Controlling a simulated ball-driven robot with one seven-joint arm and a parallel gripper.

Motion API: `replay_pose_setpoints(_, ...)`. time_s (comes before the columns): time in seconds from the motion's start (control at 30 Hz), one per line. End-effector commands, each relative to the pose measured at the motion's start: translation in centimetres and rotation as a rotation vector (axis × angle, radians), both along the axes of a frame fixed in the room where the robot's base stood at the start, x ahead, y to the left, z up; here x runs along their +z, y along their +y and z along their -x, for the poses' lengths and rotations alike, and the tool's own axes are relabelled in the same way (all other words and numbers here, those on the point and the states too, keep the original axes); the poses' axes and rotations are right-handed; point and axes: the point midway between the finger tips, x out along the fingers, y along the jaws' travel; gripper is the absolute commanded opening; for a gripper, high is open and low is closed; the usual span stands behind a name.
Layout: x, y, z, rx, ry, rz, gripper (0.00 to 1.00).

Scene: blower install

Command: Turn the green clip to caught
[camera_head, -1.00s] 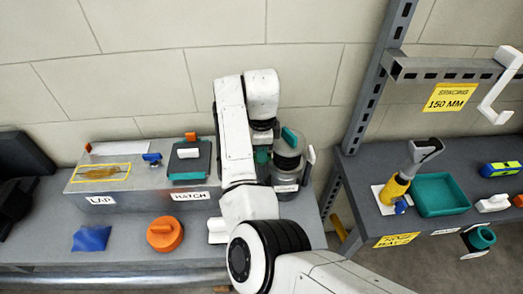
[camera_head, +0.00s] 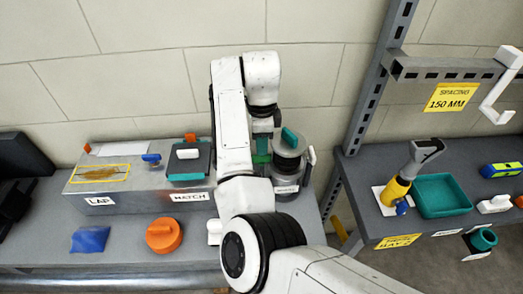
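My gripper (camera_head: 263,128) points down behind my arm, just left of a grey cylindrical canister (camera_head: 287,165). A green piece (camera_head: 262,147) shows right below the gripper, beside the canister; it may be the green clip, partly hidden by my gripper and arm. I cannot tell whether the fingers touch it or whether they are open or shut. A teal lever-like piece (camera_head: 290,138) stands tilted on top of the canister. Whether the clip is caught cannot be seen.
At right, a shelf holds a teal tray (camera_head: 441,196) and a yellow-grey tool (camera_head: 397,188); a metal upright (camera_head: 378,85) stands between.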

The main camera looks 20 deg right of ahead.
Motion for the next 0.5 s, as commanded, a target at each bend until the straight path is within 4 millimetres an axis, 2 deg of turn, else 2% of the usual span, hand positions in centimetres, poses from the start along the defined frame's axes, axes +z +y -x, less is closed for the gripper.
replay_pose_setpoints(0.1,2.4,0.0,-0.1,-0.002,-0.005,-0.002,0.26)
replay_pose_setpoints(0.3,5.8,0.0,-0.1,-0.002,-0.004,-0.002,0.26)
replay_pose_setpoints(0.5,6.9,0.0,0.0,-0.001,-0.001,-0.001,0.26)
